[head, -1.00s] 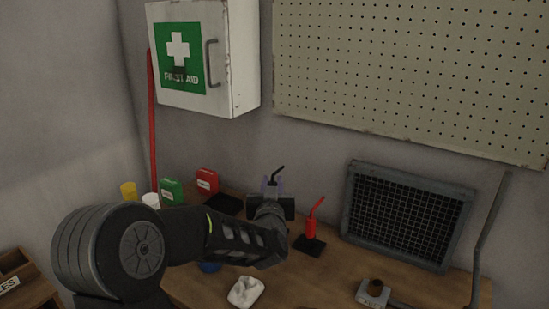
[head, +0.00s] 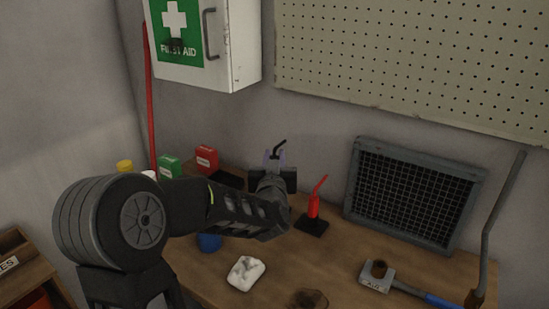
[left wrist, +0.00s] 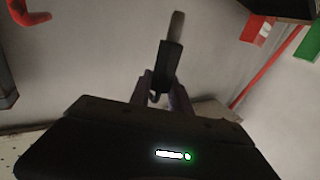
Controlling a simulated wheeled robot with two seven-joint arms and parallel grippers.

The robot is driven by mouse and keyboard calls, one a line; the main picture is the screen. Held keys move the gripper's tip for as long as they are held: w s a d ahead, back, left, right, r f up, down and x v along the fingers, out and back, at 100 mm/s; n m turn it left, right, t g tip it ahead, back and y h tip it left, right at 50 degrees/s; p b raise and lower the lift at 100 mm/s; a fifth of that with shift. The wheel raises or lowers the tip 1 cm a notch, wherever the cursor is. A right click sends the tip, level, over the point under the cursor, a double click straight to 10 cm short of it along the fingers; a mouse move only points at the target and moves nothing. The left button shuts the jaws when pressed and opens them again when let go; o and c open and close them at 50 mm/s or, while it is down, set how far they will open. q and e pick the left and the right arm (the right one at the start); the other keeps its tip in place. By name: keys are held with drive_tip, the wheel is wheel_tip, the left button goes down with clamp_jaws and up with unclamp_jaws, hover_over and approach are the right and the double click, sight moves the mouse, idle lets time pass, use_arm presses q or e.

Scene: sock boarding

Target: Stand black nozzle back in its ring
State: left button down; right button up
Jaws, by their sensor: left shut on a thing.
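My left gripper (head: 275,158) is shut on the black nozzle (head: 279,147) and holds it up above the back of the bench, near the wall. The nozzle's bent tip points up and to the right in the head view. In the left wrist view the nozzle (left wrist: 168,65) stands out between the purplish fingertips (left wrist: 162,88). A dark flat plate (head: 229,180) lies behind my left forearm, partly hidden; I cannot tell whether it bears a ring. A red nozzle (head: 315,200) stands upright on a black base (head: 313,226) to the right. My right gripper is out of view.
A green can (head: 168,167) and a red can (head: 206,158) stand at the back left. A crumpled white cloth (head: 245,273), a brown stain or dish (head: 309,299) and a grey block (head: 377,276) lie in front. A framed mesh panel (head: 412,197) leans on the wall.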

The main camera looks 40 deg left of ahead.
use_arm(q)
drive_tip(key=shift+f+b, duration=3)
drive_tip(key=shift+f, duration=0.45)
drive_tip(key=shift+f+b, duration=0.55)
drive_tip(key=shift+b, duration=0.05)
drive_tip(key=c, duration=1.1)
unclamp_jaws()
drive_tip(key=shift+s, duration=0.1)
drive_tip(key=v, duration=0.7)
drive_tip(key=shift+s+d, duration=0.2)
drive_tip(key=shift+d, duration=0.05)
